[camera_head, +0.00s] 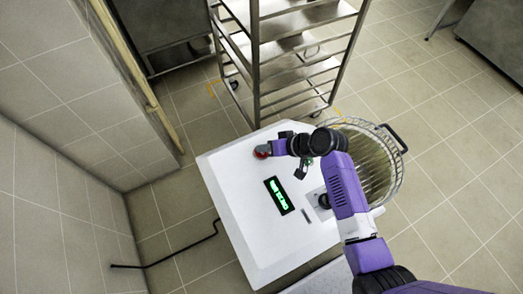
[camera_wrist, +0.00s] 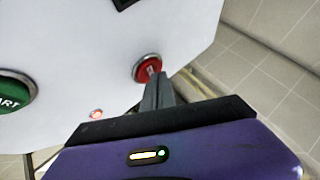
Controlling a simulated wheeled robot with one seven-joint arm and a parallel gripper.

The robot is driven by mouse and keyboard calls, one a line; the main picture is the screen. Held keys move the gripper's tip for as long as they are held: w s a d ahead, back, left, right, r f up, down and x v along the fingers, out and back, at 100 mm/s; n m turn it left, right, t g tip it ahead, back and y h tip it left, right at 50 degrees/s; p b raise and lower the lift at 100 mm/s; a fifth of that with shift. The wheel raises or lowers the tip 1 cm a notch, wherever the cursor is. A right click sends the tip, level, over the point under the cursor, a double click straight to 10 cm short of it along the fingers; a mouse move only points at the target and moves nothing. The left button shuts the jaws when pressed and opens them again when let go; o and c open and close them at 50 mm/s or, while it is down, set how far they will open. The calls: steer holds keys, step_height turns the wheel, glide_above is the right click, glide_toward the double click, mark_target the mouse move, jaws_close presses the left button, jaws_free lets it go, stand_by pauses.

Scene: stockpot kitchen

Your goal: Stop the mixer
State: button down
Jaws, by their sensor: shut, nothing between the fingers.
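The mixer (camera_head: 235,215) has a white top with a lit green display (camera_head: 279,195), whose text I cannot read surely. A red button (camera_head: 261,154) in a metal ring sits near the far left edge; it also shows in the wrist view (camera_wrist: 143,70). A green START button (camera_wrist: 14,92) is at the left of the wrist view. My gripper (camera_head: 270,148) is shut and empty. In the wrist view its fingertips (camera_wrist: 156,78) overlap the red button's lower right; I cannot tell whether they touch it. A wire-guarded bowl (camera_head: 388,170) is at the right, partly behind my arm.
A metal rack (camera_head: 255,65) stands just behind the mixer. A tiled wall (camera_head: 70,200) is at the left. A black cable (camera_head: 180,262) lies on the floor beside the mixer. Open tiled floor (camera_head: 455,170) lies to the right.

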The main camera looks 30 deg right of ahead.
steer(key=shift+f, duration=0.25)
stand_by(0.5)
steer(key=shift+r+p, duration=0.65)
steer(key=shift+r, duration=0.3)
step_height(320, 180, up, 5)
steer(key=p, duration=0.4)
steer(key=shift+p, duration=0.3)
stand_by(0.4)
